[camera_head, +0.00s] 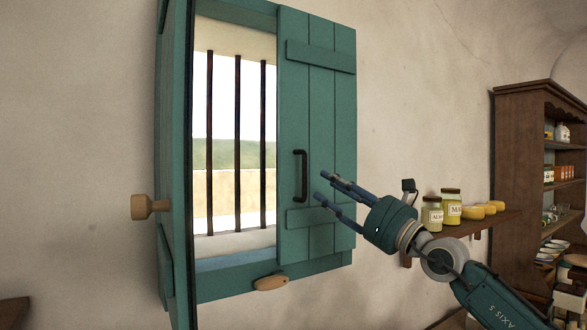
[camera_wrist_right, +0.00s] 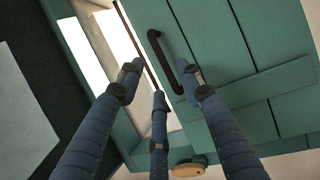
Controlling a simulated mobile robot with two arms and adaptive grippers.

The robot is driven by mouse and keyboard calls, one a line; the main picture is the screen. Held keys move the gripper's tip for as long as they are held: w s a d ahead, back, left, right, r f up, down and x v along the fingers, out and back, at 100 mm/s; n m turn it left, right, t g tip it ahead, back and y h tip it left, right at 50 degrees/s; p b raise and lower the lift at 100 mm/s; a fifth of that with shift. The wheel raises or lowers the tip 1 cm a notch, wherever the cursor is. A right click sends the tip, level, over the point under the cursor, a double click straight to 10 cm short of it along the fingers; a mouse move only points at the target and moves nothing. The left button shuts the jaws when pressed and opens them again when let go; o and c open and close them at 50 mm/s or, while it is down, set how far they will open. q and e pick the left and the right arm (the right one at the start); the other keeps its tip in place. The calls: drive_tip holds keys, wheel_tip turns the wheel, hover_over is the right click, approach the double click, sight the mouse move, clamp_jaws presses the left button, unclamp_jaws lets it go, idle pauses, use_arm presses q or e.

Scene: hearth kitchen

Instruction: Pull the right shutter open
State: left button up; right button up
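The right shutter (camera_head: 322,120) is a teal plank panel with a black bar handle (camera_head: 304,175) near its left edge. It covers the right part of the barred window; I cannot tell whether it is slightly ajar. My right gripper (camera_head: 320,184) is open and empty, its fingertips just right of the handle and apart from it. In the wrist view, the handle (camera_wrist_right: 166,62) shows beyond the spread fingers (camera_wrist_right: 160,85), near the right fingertip. The shutter (camera_wrist_right: 235,60) fills the right side there. My left gripper is not in view.
The left shutter (camera_head: 179,150) stands swung out with a wooden knob (camera_head: 150,207). A wooden turn-latch (camera_head: 270,283) sits on the frame below the window. A wall shelf (camera_head: 478,224) with jars (camera_head: 451,207) and yellow items is behind my right arm. A brown cabinet (camera_head: 515,160) stands far right.

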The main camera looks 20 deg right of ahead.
sight(304, 172)
drive_tip(key=p+x, duration=0.4)
drive_tip(key=x, duration=0.5)
drive_tip(key=shift+w+a+r, duration=0.15)
drive_tip(key=shift+w, duration=0.1)
drive_tip(key=shift+c, duration=1.2)
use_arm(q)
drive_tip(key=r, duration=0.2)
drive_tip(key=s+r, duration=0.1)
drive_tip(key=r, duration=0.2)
use_arm(e)
clamp_jaws()
